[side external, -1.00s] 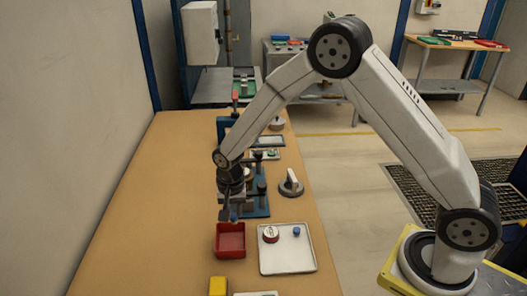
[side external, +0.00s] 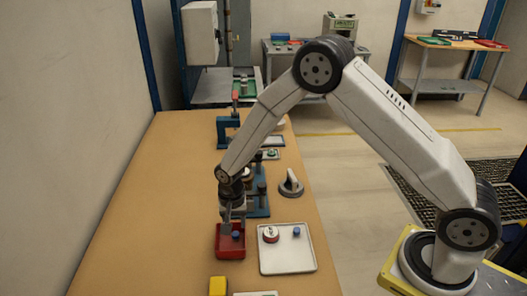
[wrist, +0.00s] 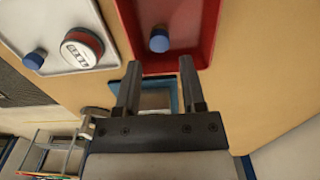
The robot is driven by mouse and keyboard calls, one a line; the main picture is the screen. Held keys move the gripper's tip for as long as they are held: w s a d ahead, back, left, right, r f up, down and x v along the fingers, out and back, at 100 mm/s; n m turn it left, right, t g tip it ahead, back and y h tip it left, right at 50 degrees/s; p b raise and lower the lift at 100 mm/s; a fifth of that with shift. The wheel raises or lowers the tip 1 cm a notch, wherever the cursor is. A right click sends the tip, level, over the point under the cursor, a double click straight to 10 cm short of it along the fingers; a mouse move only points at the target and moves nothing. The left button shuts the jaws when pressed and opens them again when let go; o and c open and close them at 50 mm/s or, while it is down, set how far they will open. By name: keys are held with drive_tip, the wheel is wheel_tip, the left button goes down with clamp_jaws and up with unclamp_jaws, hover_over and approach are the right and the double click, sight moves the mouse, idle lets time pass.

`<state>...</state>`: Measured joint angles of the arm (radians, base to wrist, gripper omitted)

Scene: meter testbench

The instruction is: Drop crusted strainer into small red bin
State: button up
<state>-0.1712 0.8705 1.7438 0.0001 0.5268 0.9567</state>
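The small red bin (side external: 219,254) stands on the wooden bench, left of the white tray. A small blue round piece (wrist: 159,41), which appears to be the strainer, is inside the bin; it also shows in the side view (side external: 236,236). Its crust cannot be made out. My gripper (wrist: 160,62) points down over the bin with its two fingers apart. The blue piece shows beyond the fingertips, with clear space between it and each finger. In the side view my gripper (side external: 230,230) is low, at the bin's far part.
The white tray (side external: 287,258) holds a round red-rimmed meter (side external: 270,234) and another small blue piece (side external: 296,231). A yellow block (side external: 218,286) lies in front of the bin. A blue fixture (side external: 261,205) stands behind it. The bench's left side is clear.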

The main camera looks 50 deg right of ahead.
drive_tip(key=shift+o, duration=0.7)
wheel_tip(320, 180, up, 8)
idle(0.4)
drive_tip(key=shift+f, duration=0.1)
drive_tip(key=s+d+r+n+t, duration=0.1)
drive_tip(key=s+d+r+n, duration=0.2)
drive_tip(key=s, duration=0.5)
drive_tip(key=s+d+r+n+t, duration=0.1)
drive_tip(key=s+d+r+n, duration=0.3)
drive_tip(key=s, duration=0.5)
drive_tip(key=shift+d+n+t, duration=0.3)
drive_tip(key=shift+d+n, duration=0.1)
drive_tip(key=shift+n, duration=0.6)
